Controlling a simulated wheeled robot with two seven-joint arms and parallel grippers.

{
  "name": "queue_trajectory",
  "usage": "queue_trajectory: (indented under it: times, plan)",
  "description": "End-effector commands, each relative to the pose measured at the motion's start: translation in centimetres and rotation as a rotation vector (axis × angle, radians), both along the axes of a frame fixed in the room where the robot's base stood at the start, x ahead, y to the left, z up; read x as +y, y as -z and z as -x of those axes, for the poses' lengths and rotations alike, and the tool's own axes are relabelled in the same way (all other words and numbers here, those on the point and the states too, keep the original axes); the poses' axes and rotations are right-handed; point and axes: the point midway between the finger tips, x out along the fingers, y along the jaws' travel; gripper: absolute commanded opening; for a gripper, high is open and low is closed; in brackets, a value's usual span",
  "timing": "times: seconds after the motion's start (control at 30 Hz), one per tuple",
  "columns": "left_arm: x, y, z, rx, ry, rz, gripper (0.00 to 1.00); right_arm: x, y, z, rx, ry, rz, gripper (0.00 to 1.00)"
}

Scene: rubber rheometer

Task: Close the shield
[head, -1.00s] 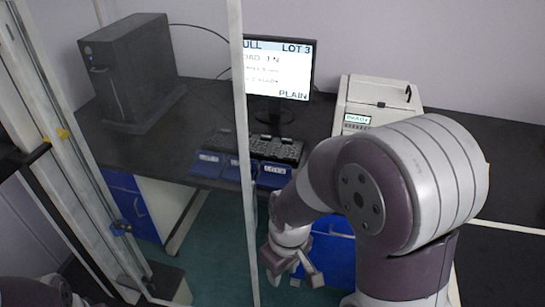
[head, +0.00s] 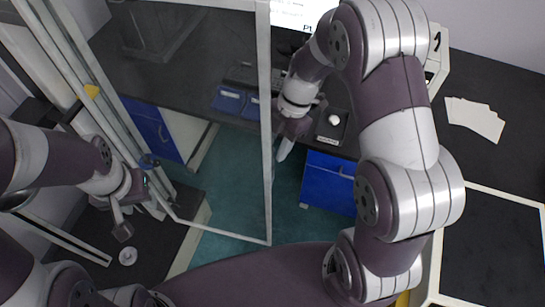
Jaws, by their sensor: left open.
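The shield (head: 265,150) is a clear panel in a pale metal frame. It stands upright, swung out from the slanted metal frame at left, with its free edge near mid-picture. My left gripper (head: 140,217) is open and empty at the lower left, near the panel's lower left end; I cannot tell whether it touches. My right gripper (head: 288,138) is just right of the shield's free upright, in front of the bench. Its fingers are partly hidden, and contact with the upright is unclear.
The dark bench (head: 205,65) runs behind the shield, with blue bins (head: 228,98) on it. A blue drawer unit (head: 328,182) is below. A dark tray with a white object (head: 334,120), papers (head: 475,118) and a black panel (head: 490,245) are right. Teal floor (head: 232,190) is clear.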

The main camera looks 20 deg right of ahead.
Motion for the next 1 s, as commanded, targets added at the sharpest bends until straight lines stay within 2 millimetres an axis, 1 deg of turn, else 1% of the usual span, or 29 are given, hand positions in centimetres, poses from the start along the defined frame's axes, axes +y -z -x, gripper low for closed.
queue_trajectory:
  times: [0.03,0.2,0.3,0.57,0.7,0.87,1.0]
  plan:
    - [0.0,-1.1,-0.1,-0.002,0.000,0.000,0.43,0.3,0.0,0.3,0.004,-0.003,0.001,0.38]
    - [0.0,-1.7,-0.1,-0.002,0.000,0.000,0.43,1.0,2.1,0.5,0.002,0.000,0.001,0.38]
    - [0.0,-1.8,-0.1,-0.002,0.000,0.000,0.43,1.2,2.7,0.6,0.000,0.000,0.002,0.38]
    - [0.0,-1.7,0.0,-0.002,0.000,0.000,0.43,1.2,2.9,0.6,-0.002,-0.001,0.002,0.38]
    - [0.0,-1.7,0.0,-0.002,0.000,0.000,0.43,1.2,2.9,0.6,-0.001,0.000,0.003,0.00]
    - [0.0,-1.7,0.0,-0.002,0.000,0.000,0.43,1.2,2.9,0.6,-0.001,0.000,0.003,0.00]
    - [0.0,-1.4,0.0,-0.002,0.000,0.000,0.43,1.6,3.0,0.8,-0.002,0.006,0.002,0.00]
